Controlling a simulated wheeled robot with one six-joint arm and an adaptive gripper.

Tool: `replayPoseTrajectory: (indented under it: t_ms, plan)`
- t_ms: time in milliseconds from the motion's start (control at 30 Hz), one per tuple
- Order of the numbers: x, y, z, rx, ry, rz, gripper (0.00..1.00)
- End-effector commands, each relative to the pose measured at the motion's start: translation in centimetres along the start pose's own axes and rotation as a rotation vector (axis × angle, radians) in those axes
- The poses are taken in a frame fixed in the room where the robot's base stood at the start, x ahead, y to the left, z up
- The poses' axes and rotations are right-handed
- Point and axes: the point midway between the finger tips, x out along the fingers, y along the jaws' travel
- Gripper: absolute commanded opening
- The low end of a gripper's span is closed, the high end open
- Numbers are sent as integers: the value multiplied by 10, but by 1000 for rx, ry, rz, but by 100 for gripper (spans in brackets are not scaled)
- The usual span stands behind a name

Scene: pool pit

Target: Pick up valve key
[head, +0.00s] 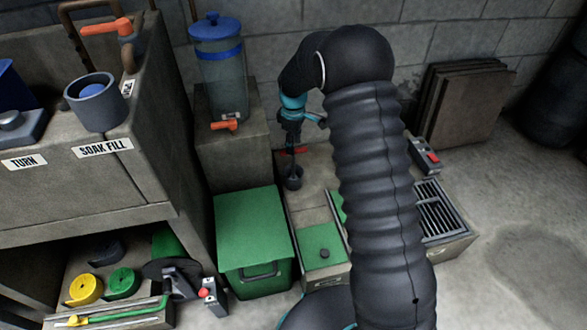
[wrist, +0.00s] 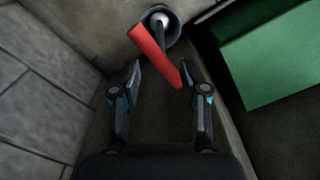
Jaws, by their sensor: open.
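The valve key shows in the wrist view as a red bar handle (wrist: 155,55) on a grey shaft. Its foot stands in a dark round cup (wrist: 172,24). In the head view the red handle (head: 297,150) shows just under my gripper (head: 292,136), above the dark cup (head: 293,178). In the wrist view my gripper (wrist: 161,72) is open, one finger on each side of the handle's near end. The handle lies slanted between the fingertips; I cannot tell whether either finger touches it. Part of the key is hidden by my gripper in the head view.
A green-lidded bin (head: 250,225) stands left of the cup; its lid shows at right in the wrist view (wrist: 275,62). A clear canister with a blue lid (head: 217,60) stands behind left. A grate (head: 437,208) lies to the right. Block wall (head: 455,40) is behind.

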Motion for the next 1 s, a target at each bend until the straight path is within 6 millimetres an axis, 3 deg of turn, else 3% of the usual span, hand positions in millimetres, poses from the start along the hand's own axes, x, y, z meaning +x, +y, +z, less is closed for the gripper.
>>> replayPoseTrajectory:
  t_ms: [100, 467, 733, 1000]
  plan:
    - [16, 0, 0, 0, 0, -1, 45]
    - [38, 0, 0, 1, -1, -1, 45]
    - [75, 0, 0, 1, 0, -1, 45]
    - [80, 0, 0, 1, 1, 1, 45]
